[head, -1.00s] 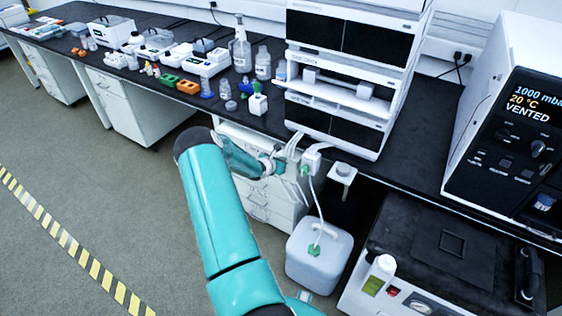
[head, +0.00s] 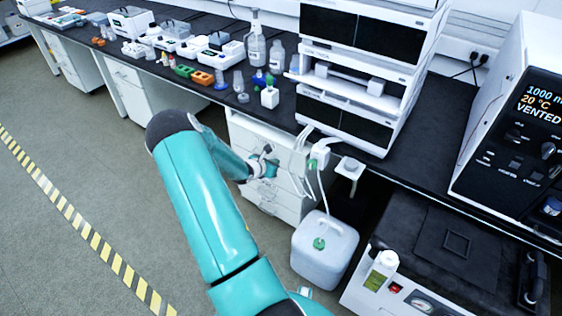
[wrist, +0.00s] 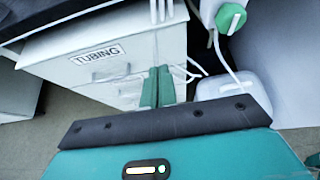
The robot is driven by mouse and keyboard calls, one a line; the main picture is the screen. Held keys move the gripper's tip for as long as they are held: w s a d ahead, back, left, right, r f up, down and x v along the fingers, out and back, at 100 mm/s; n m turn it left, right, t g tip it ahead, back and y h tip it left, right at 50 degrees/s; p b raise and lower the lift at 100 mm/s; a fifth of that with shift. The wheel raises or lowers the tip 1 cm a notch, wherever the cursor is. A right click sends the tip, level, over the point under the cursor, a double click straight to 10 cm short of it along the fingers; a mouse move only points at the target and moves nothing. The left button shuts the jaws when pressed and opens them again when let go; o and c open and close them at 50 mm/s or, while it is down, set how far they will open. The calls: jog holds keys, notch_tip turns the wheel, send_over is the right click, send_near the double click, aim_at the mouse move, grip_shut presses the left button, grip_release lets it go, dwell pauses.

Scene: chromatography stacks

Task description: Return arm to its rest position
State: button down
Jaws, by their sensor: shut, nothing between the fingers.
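My teal arm reaches up from the bottom of the head view, with its elbow at the upper left and its forearm folded back toward the bench. My gripper (wrist: 158,88) is in the middle of the wrist view, its two green fingers together and empty. It also shows small in the head view (head: 268,160), in front of the drawer unit. In the wrist view the white drawer unit labelled TUBING (wrist: 75,62) is beyond the fingers. I cannot tell the exact gap between them.
A white waste container (head: 325,250) stands on the floor, with tubes running near it. The chromatography stack (head: 355,75) is on the black bench with bottles beside it. A vacuum oven (head: 520,130) is at right. The floor (head: 90,190) at left is clear.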

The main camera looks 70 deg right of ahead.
jog(key=shift+w+a+r, duration=0.1)
jog(key=shift+a+r, duration=0.2)
jog(key=shift+a, duration=0.2)
jog(key=w+a+r+m+t+y, duration=0.1)
jog(key=w+a+r+m, duration=0.45)
jog(key=a+r, duration=0.6)
jog(key=w+a+r+m+t+y, duration=0.15)
jog(key=w+a+r+m, duration=0.4)
jog(key=a+r, duration=0.65)
jog(key=s+a+r+m+t+y, duration=0.1)
jog(key=s+a+r+t+y, duration=0.1)
jog(key=a, duration=0.9)
jog(key=s+a+r+m+t+y, duration=0.1)
jog(key=s+a+r+m+y, duration=0.1)
jog(key=s+a+r+y, duration=0.2)
jog(key=s+a+r+m+t+y, duration=0.1)
jog(key=a+r, duration=0.7)
jog(key=a, duration=1.2)
jog(key=s+t+y, duration=0.1)
jog(key=s+y, duration=0.1)
jog(key=shift+s+a+t, duration=0.2)
jog(key=shift+s+t, duration=0.15)
jog(key=shift+s, duration=0.05)
jog(key=shift+d+r+m, duration=0.1)
jog(key=shift+d+m, duration=0.05)
jog(key=shift+m, duration=0.15)
